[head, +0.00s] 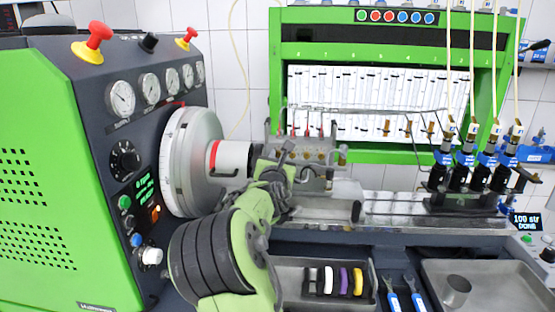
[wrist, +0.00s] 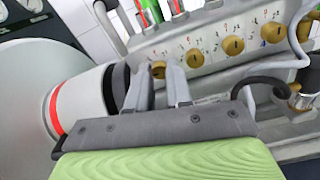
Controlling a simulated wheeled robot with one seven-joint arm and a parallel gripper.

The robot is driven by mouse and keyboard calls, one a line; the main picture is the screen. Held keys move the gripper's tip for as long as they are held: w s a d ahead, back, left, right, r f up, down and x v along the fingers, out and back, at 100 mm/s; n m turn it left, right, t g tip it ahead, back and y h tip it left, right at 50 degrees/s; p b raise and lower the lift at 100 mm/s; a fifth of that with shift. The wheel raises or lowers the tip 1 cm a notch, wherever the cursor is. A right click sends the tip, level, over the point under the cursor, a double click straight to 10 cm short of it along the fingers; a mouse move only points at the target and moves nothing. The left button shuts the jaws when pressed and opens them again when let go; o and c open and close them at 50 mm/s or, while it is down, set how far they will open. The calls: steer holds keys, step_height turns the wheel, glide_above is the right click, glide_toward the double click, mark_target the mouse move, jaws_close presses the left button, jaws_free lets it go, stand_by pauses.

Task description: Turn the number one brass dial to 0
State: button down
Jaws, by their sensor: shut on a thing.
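A row of brass dials runs along a pale plate in the wrist view, each with a dark slot and small red and blue marks. The leftmost brass dial (wrist: 158,69) sits between the fingertips of my gripper (wrist: 156,73), which is shut on it. The fingers partly cover it, so its pointer and number cannot be read. The neighbouring dials (wrist: 233,45) are free. In the head view my gripper (head: 288,160) reaches the manifold below the glass tubes; its fingertips and the held dial are too small or hidden to tell.
A large grey wheel with a red-banded hub (head: 215,160) stands close left of my gripper. A curved grey pipe (wrist: 290,55) and black hose (wrist: 262,84) lie to the right. Glass tubes (head: 350,95) stand behind. A tool tray (head: 330,280) is below.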

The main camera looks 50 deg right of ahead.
steer(key=m+b, duration=0.1)
steer(key=m, duration=0.2)
steer(key=shift+f+m, duration=0.15)
steer(key=shift+m, duration=0.15)
steer(key=m+b, duration=0.2)
steer(key=m, duration=0.2)
steer(key=shift+m, duration=0.3)
steer(key=m+b, duration=0.3)
steer(key=m, duration=0.2)
steer(key=shift+m+b, duration=0.45)
steer(key=shift+m, duration=0.85)
